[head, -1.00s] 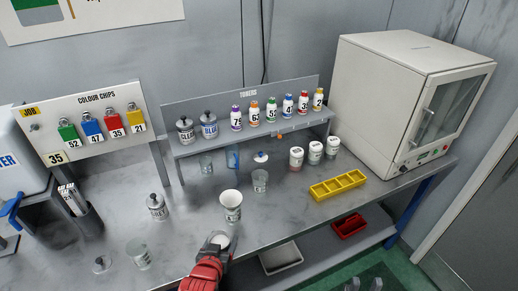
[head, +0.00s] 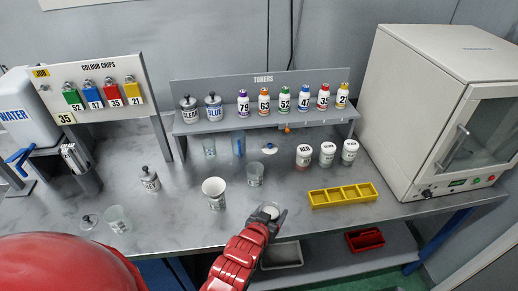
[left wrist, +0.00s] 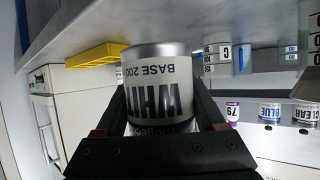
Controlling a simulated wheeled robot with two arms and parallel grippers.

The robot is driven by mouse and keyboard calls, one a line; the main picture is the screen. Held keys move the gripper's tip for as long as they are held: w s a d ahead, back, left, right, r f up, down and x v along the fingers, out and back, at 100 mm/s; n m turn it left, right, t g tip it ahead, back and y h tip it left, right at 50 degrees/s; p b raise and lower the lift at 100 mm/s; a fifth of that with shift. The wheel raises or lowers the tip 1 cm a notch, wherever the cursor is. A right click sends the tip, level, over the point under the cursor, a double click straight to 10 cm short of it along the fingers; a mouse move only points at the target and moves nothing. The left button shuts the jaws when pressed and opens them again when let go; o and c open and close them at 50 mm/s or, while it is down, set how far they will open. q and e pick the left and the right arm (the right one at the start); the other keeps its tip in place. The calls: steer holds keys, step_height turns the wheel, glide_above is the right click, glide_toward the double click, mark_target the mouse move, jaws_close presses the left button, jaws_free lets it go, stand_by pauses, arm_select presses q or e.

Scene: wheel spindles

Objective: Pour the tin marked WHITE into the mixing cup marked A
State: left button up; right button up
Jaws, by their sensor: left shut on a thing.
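My left gripper (head: 268,219) is shut on a tin (head: 271,210). The left wrist view shows my left gripper's fingers (left wrist: 166,118) on both sides of the tin, whose label reads WHITE BASE 200, upside down in that view (left wrist: 160,85). The tin is over the bench's front edge, right of and nearer than the white cup (head: 214,190). That cup stands upright with its mouth open; its dark mark is too small to read. A clear cup (head: 255,175) stands behind it to the right. I cannot tell by letter which cup is A. My right gripper is not in view.
Another clear cup (head: 117,219) and a knobbed lid (head: 88,221) are at the left front. A yellow tray (head: 343,195) and several jars (head: 327,154) are at the right. The toner shelf (head: 265,119) runs along the back.

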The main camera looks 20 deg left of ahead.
arm_select(q)
steer(key=w+a+r+n+y+p, duration=0.1)
steer(key=w+a+r+p, duration=0.2)
steer(key=a+r+p, duration=0.4)
steer(key=w+a+r+n+y+p, duration=0.1)
steer(key=w+a+r+p, duration=0.3)
steer(key=a+r+p, duration=0.35)
steer(key=f+n+t, duration=0.1)
steer(key=f+n+h+b, duration=0.1)
steer(key=f, duration=0.1)
steer(key=shift+s+d+t, duration=0.2)
steer(key=shift+s+t, duration=0.15)
steer(key=shift+t, duration=0.05)
steer(key=shift+f+n+h+b, duration=0.15)
steer(key=shift+n+h+b, duration=0.15)
steer(key=shift+b, duration=0.05)
